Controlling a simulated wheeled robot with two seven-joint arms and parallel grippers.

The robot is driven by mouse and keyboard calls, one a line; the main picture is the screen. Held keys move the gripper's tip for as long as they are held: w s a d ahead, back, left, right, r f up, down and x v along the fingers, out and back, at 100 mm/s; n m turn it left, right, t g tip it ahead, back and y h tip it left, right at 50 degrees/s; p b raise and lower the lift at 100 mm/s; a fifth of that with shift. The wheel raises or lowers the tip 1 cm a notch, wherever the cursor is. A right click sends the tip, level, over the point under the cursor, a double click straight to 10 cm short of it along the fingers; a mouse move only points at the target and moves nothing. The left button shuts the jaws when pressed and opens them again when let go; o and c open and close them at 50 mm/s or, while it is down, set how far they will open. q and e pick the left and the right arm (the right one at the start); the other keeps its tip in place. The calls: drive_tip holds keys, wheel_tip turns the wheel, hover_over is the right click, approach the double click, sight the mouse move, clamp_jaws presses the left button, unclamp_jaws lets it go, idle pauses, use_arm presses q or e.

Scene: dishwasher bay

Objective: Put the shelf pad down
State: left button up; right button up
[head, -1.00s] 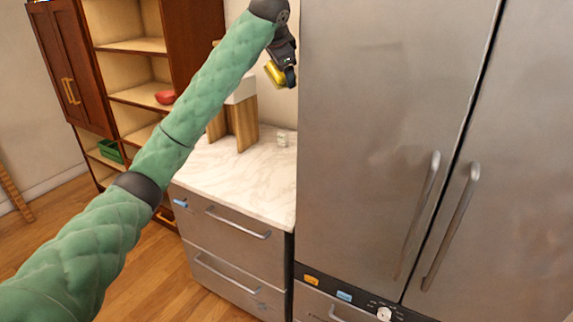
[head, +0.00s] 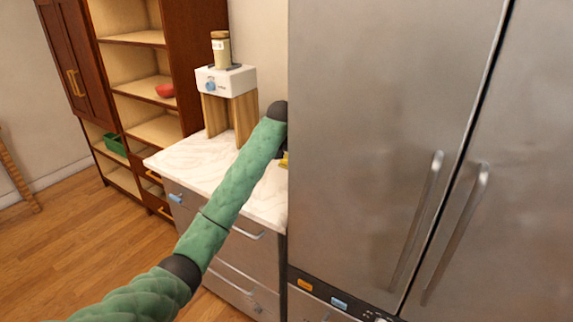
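My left arm reaches in from the bottom left over the marble counter. Its dark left gripper (head: 281,150) is at the counter's right side, beside the refrigerator's edge, and is mostly hidden by the arm and the refrigerator. A small bit of a yellow thing (head: 284,161) shows at the gripper. It may be the shelf pad, but too little shows to name it. I cannot see the fingertips, or whether the yellow thing touches the counter. My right gripper is not in view.
The marble counter (head: 180,161) has clear room at its left. A white appliance (head: 235,84) with a jar (head: 221,49) stands on wooden legs at the back. The steel refrigerator (head: 370,130) closes off the right.

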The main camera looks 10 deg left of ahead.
use_arm(q)
drive_tip(key=shift+a+f, duration=0.15)
drive_tip(key=shift+f, duration=0.2)
drive_tip(key=p, duration=0.5)
hover_over(270, 182)
drive_tip(key=s, duration=0.1)
drive_tip(key=f, duration=0.4)
drive_tip(key=a+f, duration=0.1)
drive_tip(key=f, duration=0.2)
drive_tip(key=shift+s, duration=0.15)
drive_tip(key=shift+d+f+p, duration=0.15)
drive_tip(key=shift+f+p, duration=0.7)
drive_tip(key=shift+f, duration=1.1)
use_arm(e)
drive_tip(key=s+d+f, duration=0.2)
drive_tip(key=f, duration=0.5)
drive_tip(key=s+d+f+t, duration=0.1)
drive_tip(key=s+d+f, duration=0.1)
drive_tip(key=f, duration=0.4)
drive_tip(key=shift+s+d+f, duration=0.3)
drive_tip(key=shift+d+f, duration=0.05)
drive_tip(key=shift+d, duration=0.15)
use_arm(q)
drive_tip(key=o, duration=0.8)
drive_tip(key=shift+f, duration=0.1)
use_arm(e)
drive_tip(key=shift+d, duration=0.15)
